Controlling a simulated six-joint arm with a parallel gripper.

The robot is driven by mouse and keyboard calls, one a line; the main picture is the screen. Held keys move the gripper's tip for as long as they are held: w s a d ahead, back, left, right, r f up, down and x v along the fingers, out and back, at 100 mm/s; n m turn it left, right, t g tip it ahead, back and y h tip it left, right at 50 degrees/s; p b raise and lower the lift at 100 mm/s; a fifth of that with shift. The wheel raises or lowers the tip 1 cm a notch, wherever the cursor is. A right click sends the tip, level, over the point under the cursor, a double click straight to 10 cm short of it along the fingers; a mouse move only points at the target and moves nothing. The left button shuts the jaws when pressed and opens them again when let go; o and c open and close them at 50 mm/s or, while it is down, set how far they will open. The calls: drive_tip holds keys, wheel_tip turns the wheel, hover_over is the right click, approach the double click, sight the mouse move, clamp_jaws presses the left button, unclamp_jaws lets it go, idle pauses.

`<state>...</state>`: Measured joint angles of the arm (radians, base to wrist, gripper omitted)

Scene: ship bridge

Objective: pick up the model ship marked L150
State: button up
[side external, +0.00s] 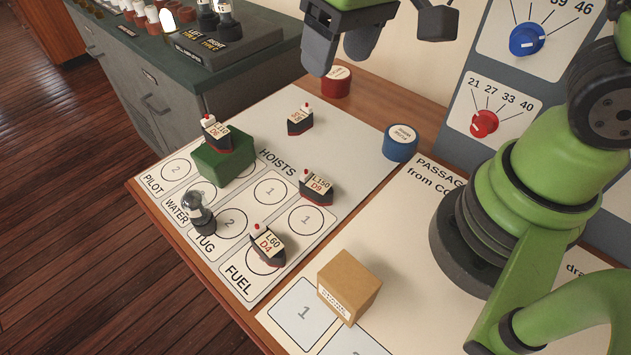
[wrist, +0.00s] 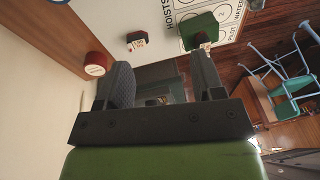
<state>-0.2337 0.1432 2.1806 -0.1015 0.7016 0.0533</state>
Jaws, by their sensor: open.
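The model ship marked L150 (side external: 316,188), with a dark hull, red base and cream label also reading D9, stands upright on the white board in the side view. It sits at the edge of the hoists area, near a circle marked 1. I cannot make it out in the wrist view. My gripper (side external: 340,50) is open and empty, high up toward the back of the table and well apart from this ship. Its two dark fingers also show in the wrist view (wrist: 163,75).
Other ships stand nearby: one by the back (side external: 300,121), one on a green block (side external: 223,162), and L60 (side external: 268,245). Dial panels (side external: 495,110) rise behind.

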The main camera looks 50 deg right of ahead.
drive_tip(key=n+g, duration=0.2)
approach(307, 173)
drive_tip(key=shift+h, duration=0.5)
wheel_tip(307, 173, down, 5)
drive_tip(key=shift+w+a+f, duration=0.1)
drive_tip(key=shift+w+a, duration=0.05)
drive_tip(key=shift+a+f, duration=0.15)
drive_tip(key=shift+f, duration=1.2)
drive_tip(key=shift+a+f, duration=0.2)
drive_tip(key=shift+f, duration=1.15)
drive_tip(key=c, duration=1)
